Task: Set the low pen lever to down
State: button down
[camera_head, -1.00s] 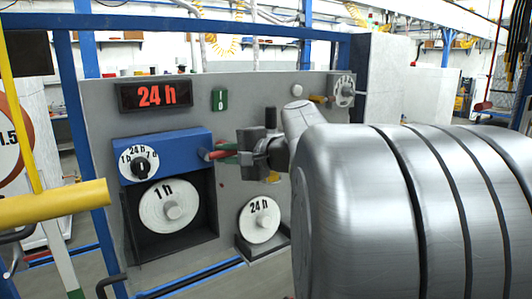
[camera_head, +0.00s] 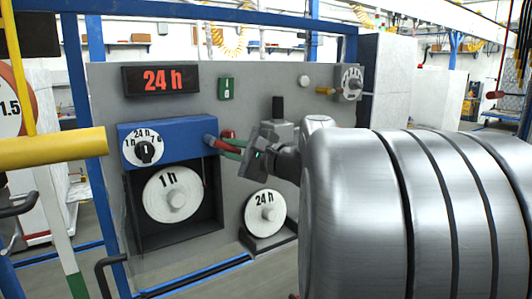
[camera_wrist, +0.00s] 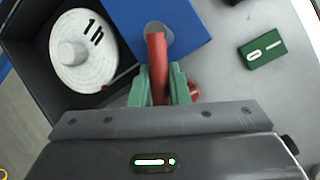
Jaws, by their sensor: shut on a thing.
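In the head view the lever (camera_head: 212,142) points right from the box's right side. No label naming it is readable. My gripper (camera_wrist: 158,88) has green finger pads on both sides of the lever and is shut on it. In the head view my gripper (camera_head: 233,149) is at the lever, to the right of the blue box (camera_head: 165,140). The lever's far end is hidden between the pads and the gripper body.
A dial marked 1 h, 24 h, 7 d (camera_head: 144,148) is on the box. White discs marked 1 h (camera_head: 172,193) and 24 h (camera_head: 266,212) are below. A red round part (camera_wrist: 193,90) is close beside the right pad. A green switch (camera_wrist: 263,48) is on the grey panel.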

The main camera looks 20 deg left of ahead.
jog(key=shift+s+a+f+m+y+b, duration=0.1)
jog(key=shift+f+m+y+b, duration=0.15)
jog(key=shift+m, duration=0.3)
jog(key=shift+s+a+f+m+y+b, duration=0.1)
jog(key=shift+f+m+y+b, duration=0.1)
jog(key=shift+m+b, duration=0.25)
jog(key=shift+t, duration=0.3)
jog(key=c, duration=1.4)
grip_release()
jog(key=shift+o, duration=0.2)
jog(key=shift+d, duration=0.15)
jog(key=b+v, duration=0.2)
jog(key=v, duration=1.1)
jog(key=shift+d, duration=0.3)
jog(key=shift+s, duration=0.15)
jog(key=p+x, duration=0.2)
jog(key=x, duration=1.2)
jog(key=shift+d, duration=0.1)
